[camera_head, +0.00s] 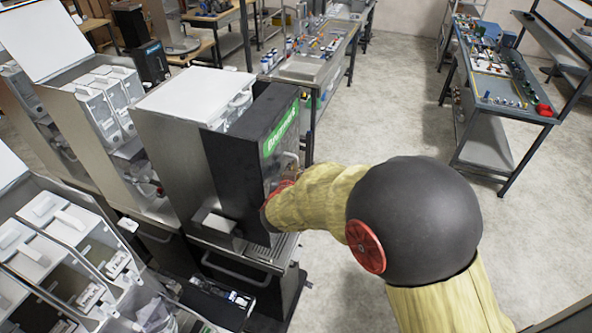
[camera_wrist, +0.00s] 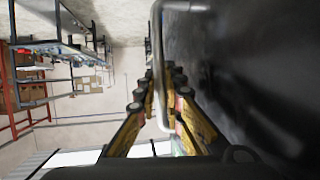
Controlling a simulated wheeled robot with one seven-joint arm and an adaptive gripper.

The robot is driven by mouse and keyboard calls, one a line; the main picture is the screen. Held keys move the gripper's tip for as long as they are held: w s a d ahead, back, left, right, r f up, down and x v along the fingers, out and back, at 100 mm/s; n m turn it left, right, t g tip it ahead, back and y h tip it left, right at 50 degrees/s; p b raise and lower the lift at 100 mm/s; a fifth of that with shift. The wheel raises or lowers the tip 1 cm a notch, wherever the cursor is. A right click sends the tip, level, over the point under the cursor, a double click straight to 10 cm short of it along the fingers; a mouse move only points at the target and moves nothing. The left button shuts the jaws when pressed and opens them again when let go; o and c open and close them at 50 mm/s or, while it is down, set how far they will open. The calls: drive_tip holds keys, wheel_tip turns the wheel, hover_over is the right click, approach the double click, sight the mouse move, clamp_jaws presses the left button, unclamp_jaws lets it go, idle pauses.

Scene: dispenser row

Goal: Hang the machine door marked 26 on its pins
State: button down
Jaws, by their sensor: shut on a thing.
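A thick black door (camera_head: 228,172) with a green label stands upright at the front of a silver dispenser machine (camera_head: 165,158). I cannot read a 26 on it. In the head view my gripper (camera_head: 284,186) is at the door's front face, mostly hidden by my arm. In the wrist view the fingers of my gripper (camera_wrist: 158,82) are shut around the door's metal bar handle (camera_wrist: 158,40). The dark door face (camera_wrist: 240,70) fills the right of that view. The hinge pins are hidden, so I cannot tell whether the door sits on them.
Open machines with white canisters (camera_head: 105,90) and (camera_head: 45,235) stand left of this one. A grated drip tray (camera_head: 268,250) lies below the door. A workbench (camera_head: 315,65) stands behind and another bench (camera_head: 495,100) at the right. The floor (camera_head: 400,110) between them is clear.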

drive_tip(key=shift+w+a+r, duration=0.1)
drive_tip(key=shift+a+r, duration=0.1)
drive_tip(key=shift+a, duration=0.05)
idle(0.5)
drive_tip(key=c, duration=2.2)
unclamp_jaws()
drive_tip(key=shift+c, duration=0.2)
drive_tip(key=o, duration=0.4)
drive_tip(key=shift+f, duration=0.45)
drive_tip(key=v, duration=1.2)
drive_tip(key=shift+r, duration=0.25)
